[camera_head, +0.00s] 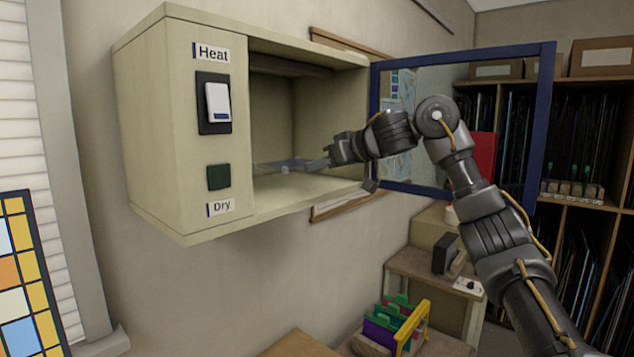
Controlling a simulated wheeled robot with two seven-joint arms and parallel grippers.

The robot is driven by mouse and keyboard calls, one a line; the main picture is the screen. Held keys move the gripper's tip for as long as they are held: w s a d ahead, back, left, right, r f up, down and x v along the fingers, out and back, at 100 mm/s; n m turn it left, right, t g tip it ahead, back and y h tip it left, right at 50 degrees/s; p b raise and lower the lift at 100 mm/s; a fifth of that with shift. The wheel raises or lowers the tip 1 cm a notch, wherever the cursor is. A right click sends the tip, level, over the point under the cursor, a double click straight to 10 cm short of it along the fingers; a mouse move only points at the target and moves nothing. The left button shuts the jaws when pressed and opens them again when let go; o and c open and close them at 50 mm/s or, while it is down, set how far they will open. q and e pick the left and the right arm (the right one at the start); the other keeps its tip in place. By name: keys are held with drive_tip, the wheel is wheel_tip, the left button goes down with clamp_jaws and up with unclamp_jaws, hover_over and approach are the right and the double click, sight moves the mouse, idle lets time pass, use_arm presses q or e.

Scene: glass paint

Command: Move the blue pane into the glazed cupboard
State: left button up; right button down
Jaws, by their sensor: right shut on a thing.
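The glazed cupboard (185,120) is a cream box on the wall with a "Heat" switch and a "Dry" button on its left front. Its glass door (548,110), with a dark blue frame, stands open to the right. My right gripper (318,163) reaches in through the opening, low over the cupboard floor. It is shut on a thin, flat, bluish-grey piece, seemingly the blue pane (272,167), seen almost edge-on inside the cupboard. I cannot tell whether the pane touches the cupboard floor. My left gripper is not in view.
My right arm passes in front of the open door. Below right, a small rack (405,325) with coloured panes stands on a wooden surface. Shelves (565,200) with upright panes and boxes stand at the right. A coloured glass panel (25,280) is at the far left.

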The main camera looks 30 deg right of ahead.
sight(325, 191)
drive_tip(key=shift+d+f, duration=0.15)
drive_tip(key=shift+f, duration=0.1)
drive_tip(key=shift+s, duration=0.2)
drive_tip(key=shift+s+f, duration=0.1)
drive_tip(key=shift+s, duration=0.05)
drive_tip(key=f, duration=0.2)
drive_tip(key=f+p, duration=0.1)
drive_tip(key=shift+a, duration=0.25)
drive_tip(key=shift+d+f, duration=0.25)
drive_tip(key=shift+a, duration=0.2)
drive_tip(key=c, duration=1.7)
unclamp_jaws()
drive_tip(key=shift+f, duration=0.15)
drive_tip(key=o, duration=0.5)
drive_tip(key=shift+d, duration=0.1)
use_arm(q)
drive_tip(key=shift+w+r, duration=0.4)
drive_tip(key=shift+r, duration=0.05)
